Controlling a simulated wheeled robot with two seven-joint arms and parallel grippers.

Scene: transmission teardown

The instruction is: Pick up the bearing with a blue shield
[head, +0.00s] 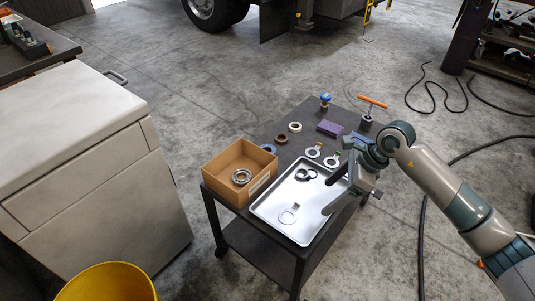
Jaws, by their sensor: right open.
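A small blue ring (268,149), which looks like the blue-shielded bearing, lies on the dark cart top (262,131) just behind the cardboard box and is partly hidden by it. My right gripper (335,190) is open and empty above the right side of the metal tray, pointing left. It is apart from the blue ring, to its right and nearer the front. My left gripper is not in view.
The open cardboard box (222,163) holds a steel bearing (241,177). The metal tray (270,212) holds dark rings (305,174) and a tagged ring (288,216). Other rings, a purple block (329,128), a blue-topped item (325,99) and an orange-handled tool (372,103) stand behind.

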